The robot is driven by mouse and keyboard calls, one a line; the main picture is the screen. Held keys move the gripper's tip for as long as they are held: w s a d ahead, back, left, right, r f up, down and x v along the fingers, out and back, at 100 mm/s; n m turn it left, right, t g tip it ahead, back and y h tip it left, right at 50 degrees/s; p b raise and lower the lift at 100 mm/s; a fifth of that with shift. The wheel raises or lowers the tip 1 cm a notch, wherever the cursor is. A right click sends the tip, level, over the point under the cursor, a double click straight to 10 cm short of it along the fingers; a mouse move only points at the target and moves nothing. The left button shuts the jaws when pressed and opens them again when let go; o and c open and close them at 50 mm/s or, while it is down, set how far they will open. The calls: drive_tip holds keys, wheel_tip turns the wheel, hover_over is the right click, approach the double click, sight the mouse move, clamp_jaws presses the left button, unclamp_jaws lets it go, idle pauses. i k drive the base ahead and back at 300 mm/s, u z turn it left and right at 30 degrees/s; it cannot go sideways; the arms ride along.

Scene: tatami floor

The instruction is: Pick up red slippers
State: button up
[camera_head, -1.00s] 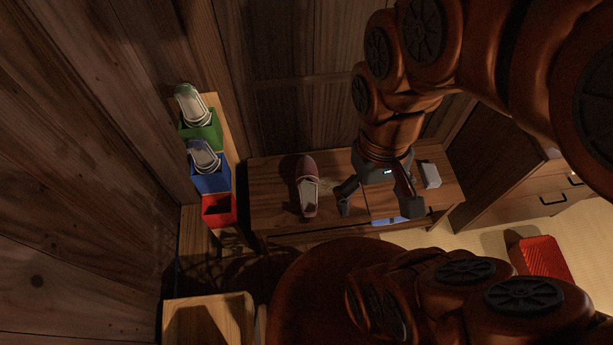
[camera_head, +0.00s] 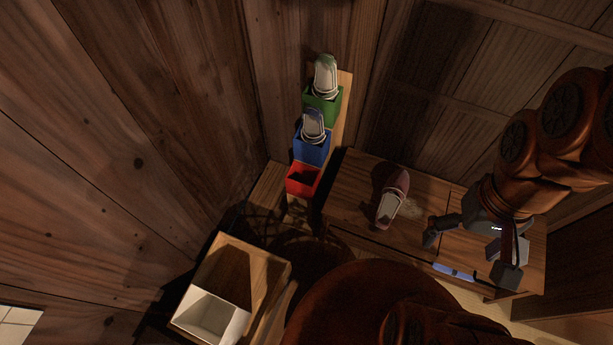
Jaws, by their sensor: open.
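The red slippers (camera_head: 393,199) lie on the low wooden cabinet top (camera_head: 352,184), with a dull red outside and a pale inside. I cannot tell whether one or two slippers are there. My gripper (camera_head: 471,258) is to their right, over the right part of the same cabinet. Its fingers are spread apart and empty, and it does not touch the slippers.
Along the wall at left stand a green bin (camera_head: 322,108) and a blue bin (camera_head: 311,149), each holding slippers, and an empty-looking red bin (camera_head: 302,180). An open wooden box (camera_head: 262,260) and a white container (camera_head: 212,318) are at lower left. Wooden walls enclose the corner.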

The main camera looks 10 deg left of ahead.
sight(396, 189)
drive_tip(key=u, duration=2.1)
drive_tip(key=k, duration=0.95)
drive_tip(key=u, duration=0.05)
